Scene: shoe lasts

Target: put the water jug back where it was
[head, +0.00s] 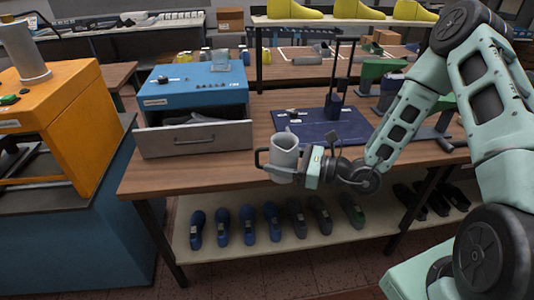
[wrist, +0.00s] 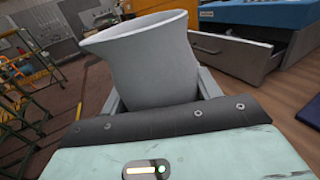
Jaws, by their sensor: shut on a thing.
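The water jug (head: 285,158) is a plain light grey vessel with a flared rim. In the wrist view the jug (wrist: 150,65) fills the upper middle, its mouth up, and its base is hidden behind my gripper. My gripper (head: 292,177) is shut around the jug's body, with a finger on each side of it in the wrist view (wrist: 160,98). In the head view the jug is roughly upright over the front edge of the workbench (head: 205,172); I cannot tell if it clears the top.
A blue machine (head: 195,85) with an open grey drawer (head: 195,139) stands left of the jug. A dark blue board (head: 320,127) with a black post lies behind it. Several shoe lasts (head: 247,222) line the shelf below. Bare wood lies between drawer and board.

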